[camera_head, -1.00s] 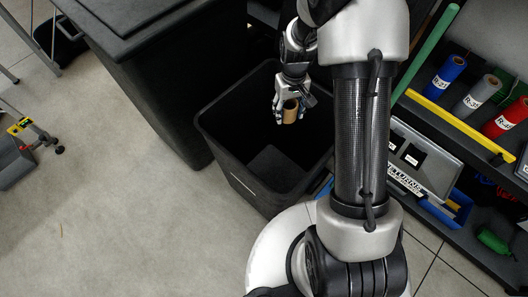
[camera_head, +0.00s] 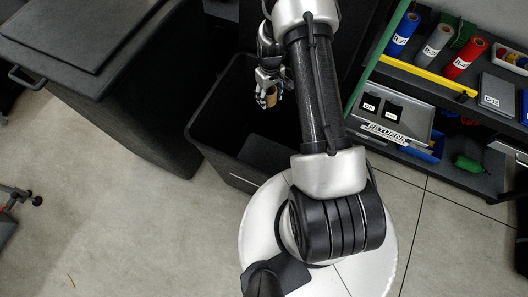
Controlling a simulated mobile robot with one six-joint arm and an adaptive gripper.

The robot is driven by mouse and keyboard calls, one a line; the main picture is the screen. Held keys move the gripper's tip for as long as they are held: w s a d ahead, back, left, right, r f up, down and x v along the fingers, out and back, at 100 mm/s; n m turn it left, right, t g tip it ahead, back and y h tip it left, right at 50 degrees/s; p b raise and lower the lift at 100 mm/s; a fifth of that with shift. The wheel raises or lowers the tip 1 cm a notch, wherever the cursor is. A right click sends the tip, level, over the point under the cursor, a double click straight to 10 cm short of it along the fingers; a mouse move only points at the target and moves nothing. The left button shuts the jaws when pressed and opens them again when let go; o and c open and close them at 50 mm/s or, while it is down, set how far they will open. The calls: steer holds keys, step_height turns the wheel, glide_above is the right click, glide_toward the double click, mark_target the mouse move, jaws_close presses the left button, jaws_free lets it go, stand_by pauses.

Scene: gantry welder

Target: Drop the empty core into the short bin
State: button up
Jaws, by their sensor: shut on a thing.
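The empty core (camera_head: 271,97) is a short brown cardboard tube. My gripper (camera_head: 269,98) is shut on it. The gripper points down and holds the core over the opening of the short bin. The short bin (camera_head: 204,148) is black, open-topped and square, in the middle of the view. My arm hides its right side and part of its far side. A bare part of the bin's floor shows below the core.
A tall black lidded bin (camera_head: 130,120) stands to the left, close to the short bin. On the right a dark shelf holds blue (camera_head: 402,35), grey (camera_head: 433,45) and red (camera_head: 464,59) rolls and a returns tray (camera_head: 392,108).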

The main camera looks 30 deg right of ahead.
step_height(320, 180, down, 2)
steer(key=shift+f+b, duration=0.1)
steer(key=shift+b, duration=0.3)
steer(key=o, duration=1)
steer(key=shift+o, duration=0.2)
step_height(320, 180, up, 12)
steer(key=shift+r, duration=0.1)
steer(key=shift+a, duration=0.1)
